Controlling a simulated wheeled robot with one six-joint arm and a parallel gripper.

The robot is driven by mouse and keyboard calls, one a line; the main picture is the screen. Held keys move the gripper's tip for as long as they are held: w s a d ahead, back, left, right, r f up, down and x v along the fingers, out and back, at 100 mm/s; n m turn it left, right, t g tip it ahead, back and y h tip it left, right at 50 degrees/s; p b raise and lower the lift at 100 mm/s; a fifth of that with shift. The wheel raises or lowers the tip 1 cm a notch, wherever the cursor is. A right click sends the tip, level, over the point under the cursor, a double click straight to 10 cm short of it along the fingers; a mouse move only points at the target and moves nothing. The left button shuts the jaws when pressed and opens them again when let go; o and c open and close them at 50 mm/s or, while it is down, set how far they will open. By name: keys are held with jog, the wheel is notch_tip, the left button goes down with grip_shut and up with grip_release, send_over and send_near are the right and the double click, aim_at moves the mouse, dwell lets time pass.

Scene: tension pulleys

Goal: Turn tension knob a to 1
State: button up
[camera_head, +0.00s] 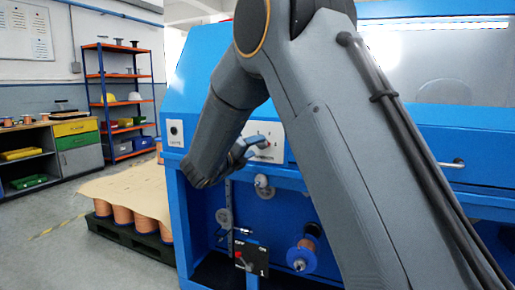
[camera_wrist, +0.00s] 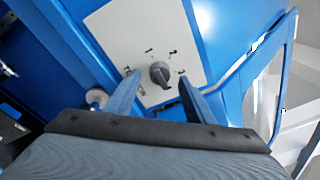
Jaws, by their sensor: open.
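A dark grey round knob (camera_wrist: 160,73) sits on a white panel (camera_wrist: 135,30) in the wrist view, with small printed marks around it. Which mark it points to is too small to tell. My gripper (camera_wrist: 159,81) is open, with one finger on each side of the knob; I cannot tell if either finger touches it. In the head view, my gripper (camera_head: 246,147) is at the white panel (camera_head: 276,131) on the blue machine. The knob cannot be made out clearly there, as the gripper is close around that spot.
The blue machine (camera_head: 200,62) fills the middle and right. A pallet of copper spools (camera_head: 125,217) stands left. Floor is free at lower left.

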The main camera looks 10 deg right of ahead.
aim_at(263, 144)
jog(key=shift+x, duration=1.5)
jog(key=shift+c, duration=0.5)
jog(key=c, duration=1)
jog(key=shift+o, duration=0.2)
